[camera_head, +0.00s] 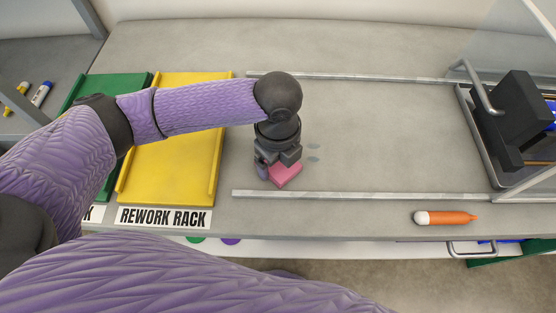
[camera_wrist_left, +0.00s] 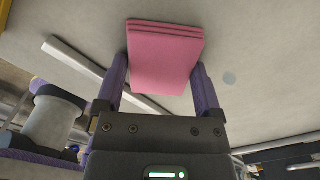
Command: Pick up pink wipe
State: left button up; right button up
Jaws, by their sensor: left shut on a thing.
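The pink wipe (camera_head: 286,175) is a flat, folded pink pad at the middle of the bench, just right of the yellow rack. My left gripper (camera_head: 275,172) comes down over it and is shut on it. In the left wrist view the wipe (camera_wrist_left: 165,58) sits between the two purple fingers of my left gripper (camera_wrist_left: 162,88), its folded layers showing at the far edge. I cannot tell whether the wipe touches the bench. My right gripper is not in view.
A yellow tray (camera_head: 170,160) stands left of the gripper, with a green tray (camera_head: 75,98) beyond it. Metal rails (camera_head: 400,195) run along the bench. An orange marker (camera_head: 448,217) lies near the front edge. A black machine (camera_head: 515,118) stands at right.

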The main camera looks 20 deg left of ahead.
pick_arm(q)
jog(key=shift+c, duration=0.3)
notch_tip(320, 180, up, 10)
jog(key=p, duration=0.4)
